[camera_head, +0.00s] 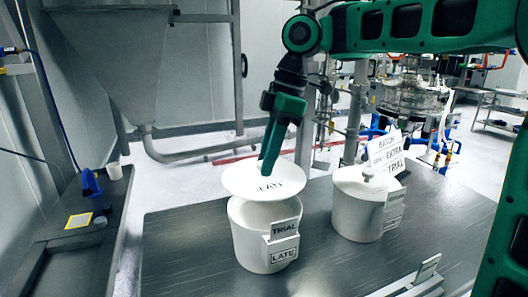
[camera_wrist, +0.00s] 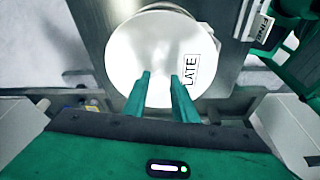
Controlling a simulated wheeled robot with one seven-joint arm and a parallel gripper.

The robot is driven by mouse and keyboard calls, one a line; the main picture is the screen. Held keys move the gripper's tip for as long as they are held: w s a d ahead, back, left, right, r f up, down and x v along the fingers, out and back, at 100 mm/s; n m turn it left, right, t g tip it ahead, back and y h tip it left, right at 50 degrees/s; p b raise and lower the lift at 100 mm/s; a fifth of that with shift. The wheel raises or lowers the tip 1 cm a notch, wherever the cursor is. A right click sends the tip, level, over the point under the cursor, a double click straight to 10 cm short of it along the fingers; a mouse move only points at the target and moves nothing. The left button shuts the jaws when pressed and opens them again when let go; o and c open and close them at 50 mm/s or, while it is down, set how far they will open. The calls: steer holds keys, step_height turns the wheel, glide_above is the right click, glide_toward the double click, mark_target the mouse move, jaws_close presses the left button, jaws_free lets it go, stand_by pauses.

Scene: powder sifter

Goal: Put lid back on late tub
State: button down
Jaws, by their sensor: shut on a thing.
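The white round lid (camera_head: 248,183) marked LATE is in my gripper (camera_head: 268,165). My gripper is shut on it from above. The lid sits over the mouth of the white late tub (camera_head: 248,228), whose front cards read TRIAL and LATE. The lid looks a little tilted and the tub's rim shows under it; I cannot tell whether they touch. In the wrist view the lid (camera_wrist: 150,45) fills the middle, with my gripper's two green fingertips (camera_wrist: 158,82) at its centre. The lid hides the tub there, and the fingers hide the part they hold.
A second white tub (camera_head: 358,215) with its lid on stands to the right, with cards behind it (camera_head: 385,152). Both tubs stand on a dark metal table (camera_head: 185,255). A metal rail piece (camera_head: 415,283) lies at the front right. The table's left part is clear.

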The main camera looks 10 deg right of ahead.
mark_target(267, 180)
steer(key=shift+f, duration=3.2)
steer(key=shift+d+f, duration=0.1)
steer(key=shift+d, duration=0.05)
steer(key=c, duration=0.9)
jaws_free()
steer(key=shift+r, duration=3.5)
